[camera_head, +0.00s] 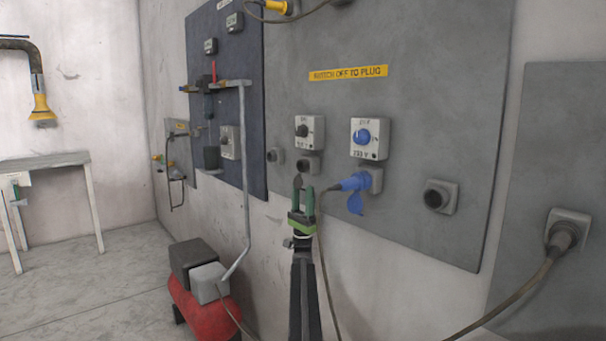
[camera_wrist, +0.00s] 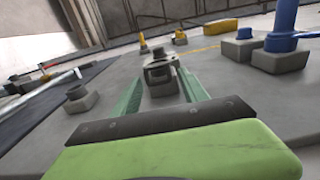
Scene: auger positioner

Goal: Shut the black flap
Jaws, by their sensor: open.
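The black flap (camera_head: 298,181) hangs open below a small grey socket (camera_head: 308,164), under the white switch box with a black knob (camera_head: 303,131). My gripper (camera_head: 303,192) is open and empty, with its green fingers pointing at the wall panel just below that socket. The flap shows at or just beyond the fingertips; whether they touch it I cannot tell. In the wrist view, the grey socket (camera_wrist: 160,82) lies between the two fingertips (camera_wrist: 163,88), with a dark part on its front. The flap's exact outline is unclear there.
To the right, a blue plug (camera_head: 355,182) sits in a socket with a blue flap (camera_head: 355,203), its cable hanging beside my arm. A black round socket (camera_head: 438,196) is farther right. A red compressor (camera_head: 207,312) with a grey pipe (camera_head: 246,180) stands lower left.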

